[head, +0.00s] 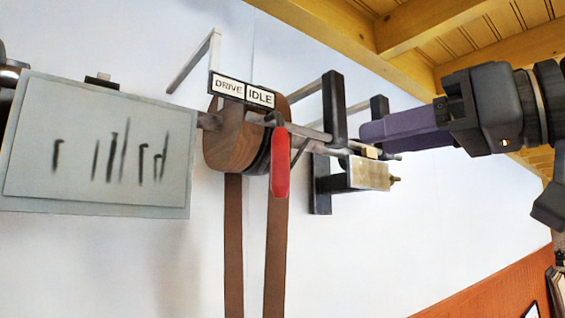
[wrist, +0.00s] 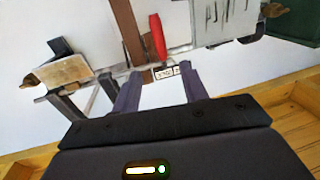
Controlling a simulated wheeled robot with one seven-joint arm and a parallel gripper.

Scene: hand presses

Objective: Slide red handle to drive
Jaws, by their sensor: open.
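The red handle (head: 280,162) hangs down from a horizontal grey rod in the head view, below the right end of the label plate. The plate reads DRIVE (head: 228,87) on the left and IDLE (head: 260,96) on the right. The handle is beside the IDLE side. A round wooden pulley (head: 226,140) is just left of it. My gripper (head: 368,133) is to the right of the handle, apart from it. In the wrist view the red handle (wrist: 157,37) shows beyond the two purple fingers (wrist: 157,92), which are spread with nothing between them.
Brown belts (head: 234,240) hang from the pulley. A grey panel with dark marks (head: 95,145) is at the left. Black brackets (head: 334,108) and a pale block (head: 369,174) stand near my gripper. A yellow beam ceiling (head: 430,38) is above.

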